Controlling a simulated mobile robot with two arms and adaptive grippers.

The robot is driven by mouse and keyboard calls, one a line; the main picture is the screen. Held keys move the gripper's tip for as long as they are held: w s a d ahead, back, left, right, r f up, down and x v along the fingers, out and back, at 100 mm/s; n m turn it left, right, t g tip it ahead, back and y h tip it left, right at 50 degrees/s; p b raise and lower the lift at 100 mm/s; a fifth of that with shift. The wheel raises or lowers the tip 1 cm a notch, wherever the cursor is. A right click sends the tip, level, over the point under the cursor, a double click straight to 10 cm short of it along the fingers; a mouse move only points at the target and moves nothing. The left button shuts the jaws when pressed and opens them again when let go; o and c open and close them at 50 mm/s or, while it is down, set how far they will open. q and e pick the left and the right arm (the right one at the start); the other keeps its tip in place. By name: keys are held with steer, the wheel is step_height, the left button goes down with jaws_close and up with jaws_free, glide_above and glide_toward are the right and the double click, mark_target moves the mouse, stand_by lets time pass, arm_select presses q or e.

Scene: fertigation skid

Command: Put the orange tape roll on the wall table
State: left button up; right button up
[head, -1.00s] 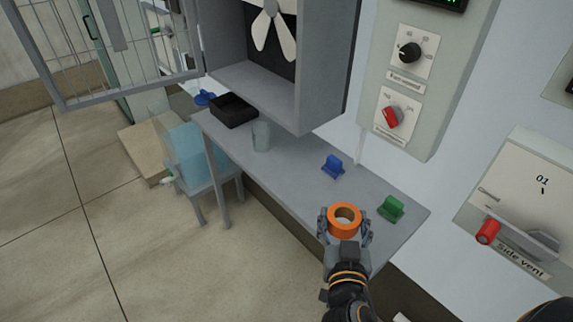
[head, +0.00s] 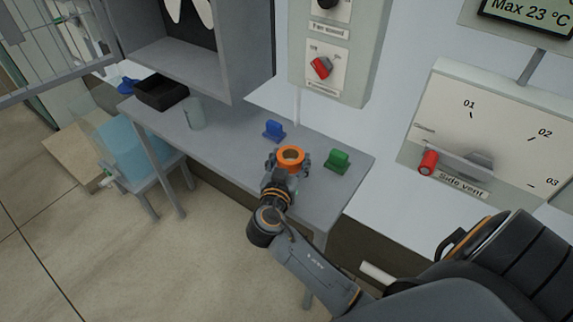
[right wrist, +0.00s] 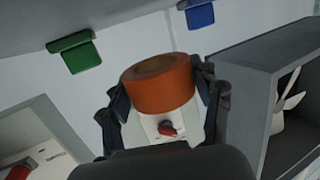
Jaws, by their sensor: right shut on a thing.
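The orange tape roll (head: 291,157) is in my right gripper (head: 289,163), between its two fingers. In the head view it appears over the wall table (head: 232,150), between a blue and a green object; I cannot tell whether it touches the top. In the right wrist view the roll (right wrist: 160,84) sits between the fingers of the right gripper (right wrist: 162,95), which is shut on its sides. The wall table is a grey shelf along the wall, and its surface shows at the top of the right wrist view (right wrist: 125,22). My left gripper is not in view.
On the table stand a blue object (head: 273,130), a green object (head: 338,161), a clear cup (head: 194,113) and a black tray (head: 160,93). A grey fan cabinet (head: 235,75) overhangs the table's back left. A control panel (head: 335,70) is on the wall behind.

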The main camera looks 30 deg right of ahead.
steer(key=shift+w+d+f, duration=0.15)
steer(key=shift+w+f, duration=0.3)
steer(key=shift+f, duration=0.05)
steer(key=shift+w+d+f, duration=0.15)
steer(key=shift+w+f, duration=0.25)
steer(key=shift+f, duration=0.1)
steer(key=shift+w+f, duration=0.2)
steer(key=shift+f, duration=1.6)
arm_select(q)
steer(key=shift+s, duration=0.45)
arm_select(e)
steer(key=shift+f, duration=0.1)
steer(key=o, duration=1.2)
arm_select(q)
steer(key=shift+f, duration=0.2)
arm_select(e)
steer(key=shift+o, duration=0.2)
